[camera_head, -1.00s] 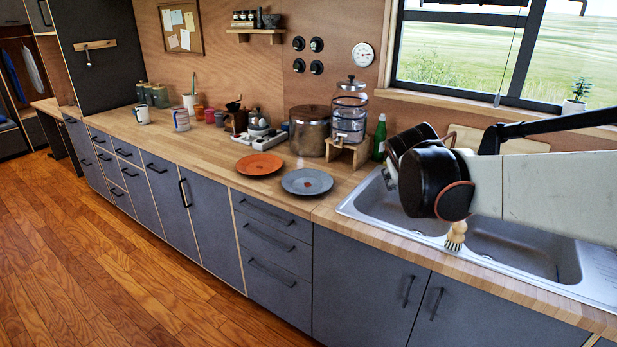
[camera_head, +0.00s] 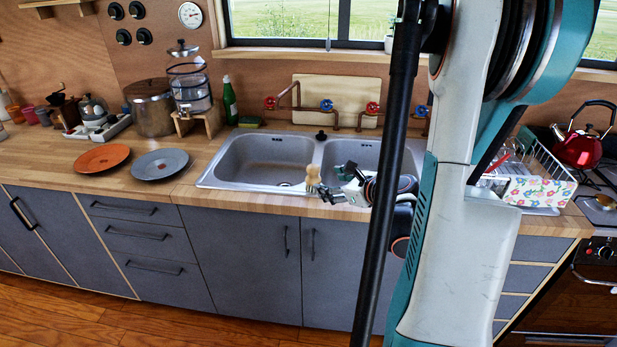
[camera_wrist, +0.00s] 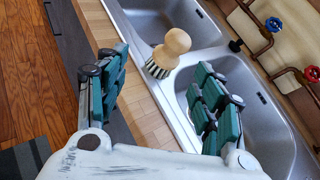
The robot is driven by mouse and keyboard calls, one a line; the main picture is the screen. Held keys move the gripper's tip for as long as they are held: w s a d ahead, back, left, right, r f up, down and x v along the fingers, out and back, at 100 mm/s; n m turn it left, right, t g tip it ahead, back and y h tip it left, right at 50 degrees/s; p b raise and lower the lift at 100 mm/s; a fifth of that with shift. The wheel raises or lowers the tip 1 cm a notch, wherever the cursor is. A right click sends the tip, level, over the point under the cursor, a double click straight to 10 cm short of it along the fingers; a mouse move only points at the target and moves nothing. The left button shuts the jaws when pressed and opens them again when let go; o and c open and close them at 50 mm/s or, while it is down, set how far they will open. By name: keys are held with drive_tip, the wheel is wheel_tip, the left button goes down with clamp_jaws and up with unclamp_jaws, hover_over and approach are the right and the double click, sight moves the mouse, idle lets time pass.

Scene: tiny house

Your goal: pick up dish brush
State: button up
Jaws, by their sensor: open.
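The dish brush (camera_wrist: 170,50) has a round pale wooden handle and dark and white bristles. In the wrist view it stands bristles down at the front rim of the double sink, near the divider, ahead of my fingertips and between their lines. In the head view the brush (camera_head: 313,177) shows just left of my gripper (camera_head: 334,190). My gripper (camera_wrist: 160,90) is open and empty, with its two green-padded fingers spread wide. The fingers and the brush are apart in the wrist view. My arm hides part of the counter in the head view.
The steel sink (camera_head: 243,180) has two basins. Red and blue taps (camera_head: 327,105) on copper pipes stand behind it. An orange plate (camera_head: 101,157) and a grey plate (camera_head: 160,163) lie on the counter to the left. A dish rack (camera_head: 535,165) stands to the right.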

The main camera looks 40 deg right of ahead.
sight(318, 173)
drive_tip(key=w+m, duration=0.1)
drive_tip(key=w, duration=0.1)
drive_tip(key=w+d+f+m+t+b, duration=0.1)
drive_tip(key=w, duration=0.1)
drive_tip(key=w+d+m+b, duration=0.1)
drive_tip(key=w, duration=0.1)
drive_tip(key=shift+w+f, duration=0.2)
drive_tip(key=shift+f, duration=0.1)
drive_tip(key=b+x, duration=0.1)
drive_tip(key=x, duration=0.1)
drive_tip(key=b+x, duration=0.1)
drive_tip(key=x, duration=0.2)
drive_tip(key=shift+d+f, duration=0.15)
drive_tip(key=shift+d, duration=0.1)
drive_tip(key=c, duration=1.1)
